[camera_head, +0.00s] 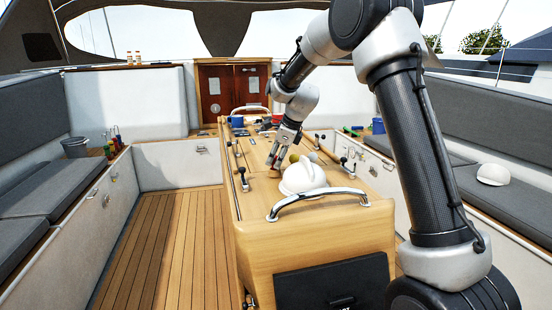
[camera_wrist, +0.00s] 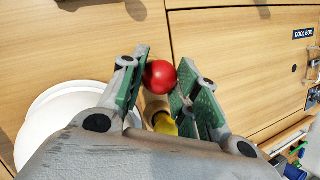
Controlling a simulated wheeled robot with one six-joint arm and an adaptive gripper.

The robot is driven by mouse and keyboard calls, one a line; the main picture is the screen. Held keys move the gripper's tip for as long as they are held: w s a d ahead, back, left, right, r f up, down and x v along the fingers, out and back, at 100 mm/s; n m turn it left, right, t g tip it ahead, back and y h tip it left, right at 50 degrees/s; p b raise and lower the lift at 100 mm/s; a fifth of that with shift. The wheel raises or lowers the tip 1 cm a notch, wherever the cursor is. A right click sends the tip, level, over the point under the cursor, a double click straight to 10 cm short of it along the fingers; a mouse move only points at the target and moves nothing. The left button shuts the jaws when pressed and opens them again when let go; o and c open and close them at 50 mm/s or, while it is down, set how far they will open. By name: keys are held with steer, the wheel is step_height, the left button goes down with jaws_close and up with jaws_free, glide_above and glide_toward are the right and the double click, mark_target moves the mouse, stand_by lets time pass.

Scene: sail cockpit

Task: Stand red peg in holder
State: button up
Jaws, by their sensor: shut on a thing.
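The red peg shows in the wrist view as a round red head (camera_wrist: 160,76) between the green-padded fingers of my gripper (camera_wrist: 158,84). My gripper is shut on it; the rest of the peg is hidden. In the head view my gripper (camera_head: 274,160) points down low over the wooden cockpit table, just left of a white helmet. A yellow piece (camera_wrist: 165,124) and a pale round wooden piece show below the red head, partly hidden by my gripper. I cannot make out the holder clearly in either view.
The white helmet (camera_head: 303,178) sits close to my gripper; its rim (camera_wrist: 55,110) shows in the wrist view. A metal grab rail (camera_head: 318,196) crosses the table's near end. Blue container (camera_head: 237,121) stands at the far end.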

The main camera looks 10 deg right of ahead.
steer(key=o, duration=1.5)
steer(key=shift+r, duration=3.5)
